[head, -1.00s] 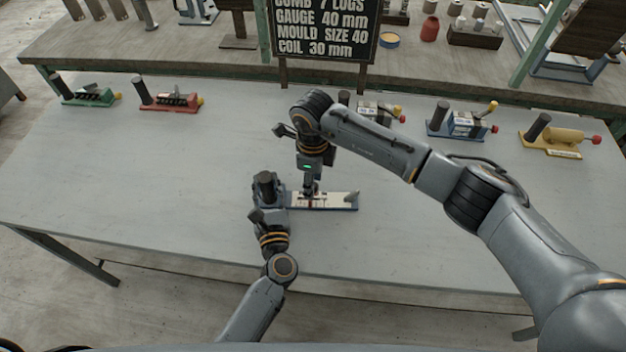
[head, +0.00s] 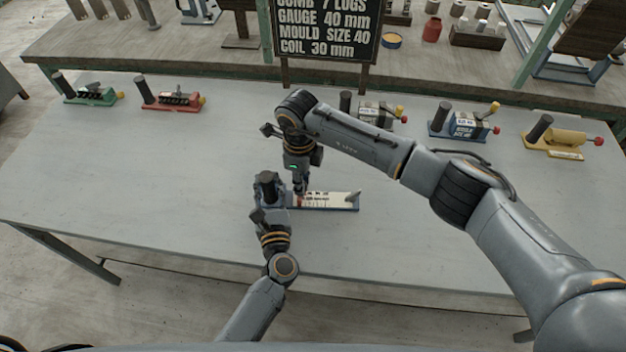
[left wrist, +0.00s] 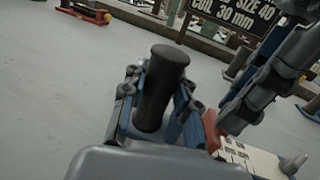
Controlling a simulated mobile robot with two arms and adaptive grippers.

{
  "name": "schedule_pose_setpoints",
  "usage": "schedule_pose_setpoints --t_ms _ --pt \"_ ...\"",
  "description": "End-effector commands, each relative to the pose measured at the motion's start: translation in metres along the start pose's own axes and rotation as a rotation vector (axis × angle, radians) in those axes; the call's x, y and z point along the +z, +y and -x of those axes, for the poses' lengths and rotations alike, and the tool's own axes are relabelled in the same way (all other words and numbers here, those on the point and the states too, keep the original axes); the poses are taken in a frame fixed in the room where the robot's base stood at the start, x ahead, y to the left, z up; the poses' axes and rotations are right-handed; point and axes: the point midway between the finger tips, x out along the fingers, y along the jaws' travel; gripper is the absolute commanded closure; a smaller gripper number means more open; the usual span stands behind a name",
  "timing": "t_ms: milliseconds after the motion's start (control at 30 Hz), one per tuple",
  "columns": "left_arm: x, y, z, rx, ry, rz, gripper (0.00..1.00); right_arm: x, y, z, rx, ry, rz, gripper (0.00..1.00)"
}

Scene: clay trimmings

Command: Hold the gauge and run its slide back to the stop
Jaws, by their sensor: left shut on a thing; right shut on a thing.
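The gauge (head: 330,199) lies on the grey table, a long plate with a pale marked scale and a small grey post at its right end. My left gripper (head: 266,190) is shut on the gauge's upright black handle at its left end; the handle (left wrist: 160,88) fills the middle of the left wrist view between the fingers. My right gripper (head: 299,194) is shut on the slide, close to the left end of the scale. The red slide (left wrist: 211,130) shows beside the handle in the left wrist view. The gripper hides most of the slide in the head view.
A green tool (head: 90,95) and a red tool (head: 172,100) stand at the back left. A blue tool (head: 459,126) and a yellow tool (head: 555,139) stand at the back right. A black sign (head: 327,28) rises behind the table. The table left of the gauge is clear.

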Motion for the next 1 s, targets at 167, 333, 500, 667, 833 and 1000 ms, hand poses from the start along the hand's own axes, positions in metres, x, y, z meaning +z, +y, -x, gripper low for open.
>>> schedule_pose_setpoints --t_ms 167,333,500,667,833,1000 --pt "0.0 -0.002 0.001 -0.005 0.001 -0.001 1.0 0.005 0.001 0.001 -0.002 -0.004 -0.001 1.0" --pt "0.0 -0.003 0.001 -0.006 0.001 0.0 1.0 0.005 0.001 0.001 -0.001 -0.005 0.0 0.67" --pt "0.0 -0.002 0.001 -0.004 0.001 0.0 1.0 0.005 0.001 0.0 -0.001 -0.003 0.0 0.55" --pt "0.0 -0.001 0.0 -0.002 0.0 0.0 1.0 0.004 0.001 0.001 -0.001 -0.002 0.0 0.55" --pt "0.0 0.0 0.0 -0.001 0.0 0.0 1.0 0.004 0.0 0.013 -0.003 -0.004 0.0 0.55" --pt "0.0 0.0 0.0 0.0 0.0 0.0 1.0 0.004 -0.001 0.046 -0.006 -0.005 0.002 0.55"
